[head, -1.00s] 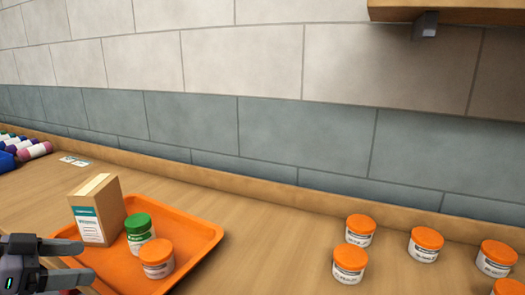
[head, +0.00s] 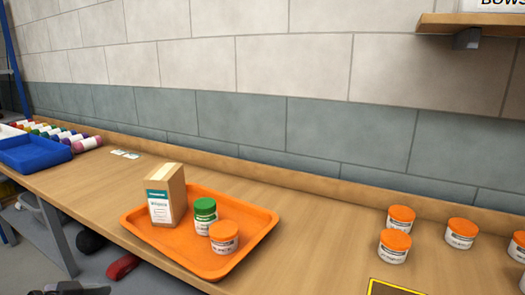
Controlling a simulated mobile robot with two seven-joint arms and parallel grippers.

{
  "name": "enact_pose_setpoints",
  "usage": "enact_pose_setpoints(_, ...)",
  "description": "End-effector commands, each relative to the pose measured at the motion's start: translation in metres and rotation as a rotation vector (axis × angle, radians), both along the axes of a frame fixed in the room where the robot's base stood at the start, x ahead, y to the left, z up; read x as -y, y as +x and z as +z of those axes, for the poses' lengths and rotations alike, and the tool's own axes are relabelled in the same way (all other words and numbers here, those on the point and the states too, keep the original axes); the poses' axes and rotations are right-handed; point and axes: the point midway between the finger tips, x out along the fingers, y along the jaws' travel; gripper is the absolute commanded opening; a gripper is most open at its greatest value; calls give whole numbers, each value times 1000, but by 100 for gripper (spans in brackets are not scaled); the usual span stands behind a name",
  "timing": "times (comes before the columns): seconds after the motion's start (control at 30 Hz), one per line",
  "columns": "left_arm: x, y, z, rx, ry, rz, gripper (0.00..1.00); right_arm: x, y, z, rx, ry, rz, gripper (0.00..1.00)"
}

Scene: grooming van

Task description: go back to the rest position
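My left gripper (head: 80,289) shows only as a sliver at the bottom edge of the head view, left of the orange tray and apart from it. Most of it is cut off, so its opening cannot be told. My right gripper is out of view. The orange tray (head: 257,240) lies on the wooden counter. In it stand a brown box with a white and teal label (head: 166,197), a green-lidded jar (head: 205,217) and an orange-lidded jar (head: 224,238).
Several orange-lidded jars (head: 394,246) stand on the counter (head: 320,235) at the right, near a yellow-edged dark panel (head: 395,288). A blue bin (head: 35,155) and several coloured rolls (head: 87,144) are at the far left. A shelf (head: 480,24) juts from the wall. Dark and red items lie below the counter.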

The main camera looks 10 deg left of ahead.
Motion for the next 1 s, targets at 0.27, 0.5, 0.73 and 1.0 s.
enact_pose_setpoints(0.27,37,-47,-113,-79,26,193,85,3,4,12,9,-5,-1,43)
enact_pose_setpoints(0.5,98,-97,-165,-81,50,277,85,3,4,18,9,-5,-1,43)
enact_pose_setpoints(0.73,150,-127,-177,-49,54,298,85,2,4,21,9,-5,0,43)
enact_pose_setpoints(1.0,165,-134,-177,-34,58,299,85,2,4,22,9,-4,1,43)
